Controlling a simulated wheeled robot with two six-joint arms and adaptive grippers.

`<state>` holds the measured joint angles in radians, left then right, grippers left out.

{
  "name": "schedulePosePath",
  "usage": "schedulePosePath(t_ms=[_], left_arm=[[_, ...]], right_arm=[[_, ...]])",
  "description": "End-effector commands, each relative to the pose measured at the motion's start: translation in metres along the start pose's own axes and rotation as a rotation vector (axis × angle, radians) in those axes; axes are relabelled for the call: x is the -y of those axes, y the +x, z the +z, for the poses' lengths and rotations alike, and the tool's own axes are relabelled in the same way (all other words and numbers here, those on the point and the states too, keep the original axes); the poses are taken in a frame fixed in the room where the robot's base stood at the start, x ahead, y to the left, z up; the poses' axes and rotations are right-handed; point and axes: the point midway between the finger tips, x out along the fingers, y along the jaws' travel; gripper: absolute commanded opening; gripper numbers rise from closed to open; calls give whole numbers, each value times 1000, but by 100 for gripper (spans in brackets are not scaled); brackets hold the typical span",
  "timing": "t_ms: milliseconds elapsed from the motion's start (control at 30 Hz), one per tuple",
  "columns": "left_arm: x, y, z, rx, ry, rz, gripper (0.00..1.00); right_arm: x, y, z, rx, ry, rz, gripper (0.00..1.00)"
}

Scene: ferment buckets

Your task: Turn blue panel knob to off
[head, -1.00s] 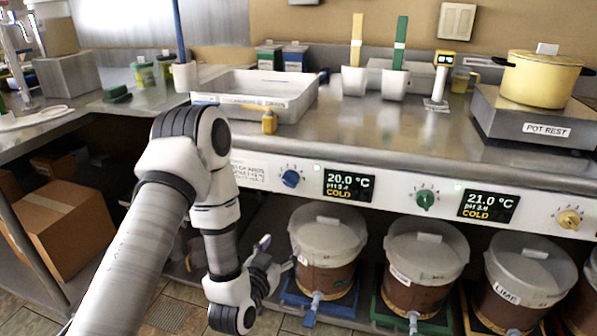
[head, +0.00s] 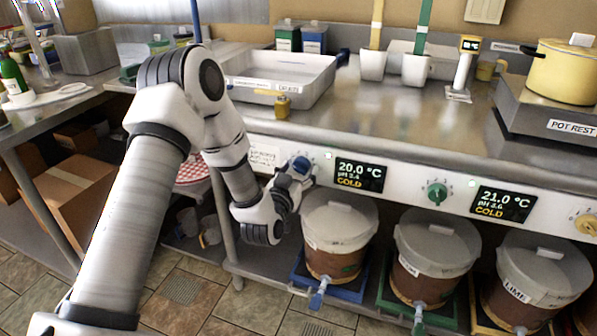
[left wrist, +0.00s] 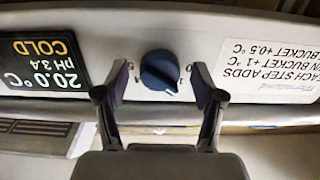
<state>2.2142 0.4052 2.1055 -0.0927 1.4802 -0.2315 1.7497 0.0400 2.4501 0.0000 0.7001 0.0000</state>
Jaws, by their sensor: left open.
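The blue panel knob (left wrist: 160,72) is on the white front panel, between the open fingers of my left gripper (left wrist: 158,80) in the left wrist view, which is upside down. Gaps show on both sides of the knob, so the fingers do not appear to touch it. A light mark on the knob slants towards its lower right there. In the head view my left gripper (head: 297,172) is at the panel, partly covering the knob (head: 302,164). The display (head: 360,174) beside it reads 20.0 °C and COLD. My right gripper is not in view.
A green knob (head: 436,193) and a yellow knob (head: 586,224) are farther right on the panel. A lidded bucket (head: 338,225) stands below the blue knob.

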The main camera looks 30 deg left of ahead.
Motion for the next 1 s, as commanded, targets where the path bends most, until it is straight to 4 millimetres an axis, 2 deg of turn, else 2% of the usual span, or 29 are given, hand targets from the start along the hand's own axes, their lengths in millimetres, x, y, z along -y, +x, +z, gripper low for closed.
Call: schedulePosePath(t_ms=[100, 267, 300, 667, 1000], left_arm=[[0, 0, 0, 0, 0, 0, 68], [0, 0, 0, 0, 0, 0, 12], [0, 0, 0, 0, 0, 0, 9], [0, 0, 0, -1, -32, -1, 8], [0, 0, 1, -2, -223, 0, 8]], right_arm=[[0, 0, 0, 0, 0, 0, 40], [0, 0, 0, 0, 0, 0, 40], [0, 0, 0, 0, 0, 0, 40], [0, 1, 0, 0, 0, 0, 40], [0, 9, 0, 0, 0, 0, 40]])
